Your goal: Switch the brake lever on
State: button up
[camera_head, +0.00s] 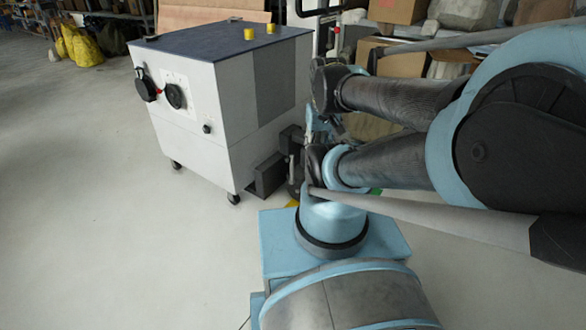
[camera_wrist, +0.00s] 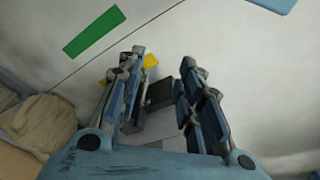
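A white wheeled cabinet (camera_head: 235,110) with a dark grey top stands left of my arm in the head view. A dark block (camera_head: 268,176) sits low at its right side, close to the floor. In the wrist view, dark blocky parts (camera_wrist: 159,94) show beyond and between my fingers; I cannot tell which part is the brake lever or how it is set. My gripper (camera_wrist: 163,72) is open, with its two jointed fingers apart and nothing held between them. In the head view my gripper is largely hidden by my arm, near the cabinet's lower right side.
A black round fitting (camera_head: 175,96) and a black plug-like part (camera_head: 146,86) are on the cabinet's front. Two yellow buttons (camera_head: 249,34) sit on top. Cardboard boxes (camera_head: 398,11) stand behind. A green floor mark (camera_wrist: 94,31) lies beyond my fingers. The floor at left is clear.

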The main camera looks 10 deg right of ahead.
aim_at(291, 171)
jog(key=i, duration=0.35)
jog(key=u, duration=0.65)
jog(key=k, duration=1.65)
jog(key=z, duration=0.3)
jog(key=i, duration=1)
